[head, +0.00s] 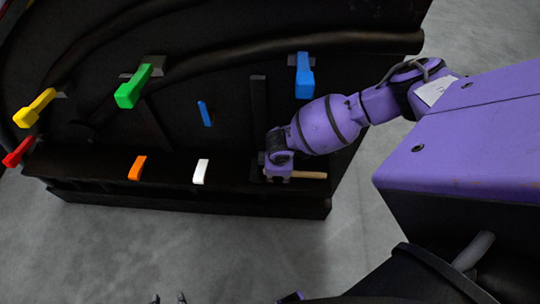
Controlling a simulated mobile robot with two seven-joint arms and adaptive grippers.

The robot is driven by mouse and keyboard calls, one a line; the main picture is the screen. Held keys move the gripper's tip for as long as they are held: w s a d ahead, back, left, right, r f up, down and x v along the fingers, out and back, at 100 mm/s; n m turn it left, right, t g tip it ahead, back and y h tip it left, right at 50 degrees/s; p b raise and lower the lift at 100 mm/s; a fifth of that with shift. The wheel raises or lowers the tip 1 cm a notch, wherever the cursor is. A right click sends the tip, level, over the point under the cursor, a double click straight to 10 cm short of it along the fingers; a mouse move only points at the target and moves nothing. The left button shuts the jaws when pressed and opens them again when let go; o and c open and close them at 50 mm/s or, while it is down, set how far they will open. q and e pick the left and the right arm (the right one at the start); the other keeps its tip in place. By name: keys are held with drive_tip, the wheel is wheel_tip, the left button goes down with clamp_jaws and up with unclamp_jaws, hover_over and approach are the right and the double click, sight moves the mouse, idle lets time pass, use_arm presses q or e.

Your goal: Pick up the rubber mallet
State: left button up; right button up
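The rubber mallet lies along the dark lower ledge, and its pale wooden handle (312,175) sticks out to the right of my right gripper. The mallet's head is hidden or too dark to make out. My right gripper (278,177) is down at the ledge, over the left end of the visible handle. Its fingers are hidden under its purple body, so I cannot see whether they are closed on the mallet. Two small dark tips at the bottom edge look like my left gripper (169,299); the rest of it is out of frame.
A black nosecone structure (200,207) fills the upper left. It carries yellow (35,107), red (18,152), green (133,87), blue (304,76), orange (137,167) and white (201,171) handles, plus a thin blue piece (205,113). Grey floor (130,245) in front is clear.

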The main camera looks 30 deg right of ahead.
clamp_jaws()
drive_tip(key=shift+s+a+r, duration=0.1)
drive_tip(key=shift+s+r, duration=0.05)
drive_tip(key=shift+r, duration=0.25)
wheel_tip(320, 180, up, 6)
drive_tip(key=shift+f, duration=0.1)
drive_tip(key=s+a, duration=0.5)
drive_tip(key=s, duration=0.3)
drive_tip(key=s+a, duration=0.5)
drive_tip(key=s, duration=0.3)
drive_tip(key=shift+s+a+r, duration=0.15)
drive_tip(key=shift+s+r, duration=0.1)
drive_tip(key=shift+s, duration=0.1)
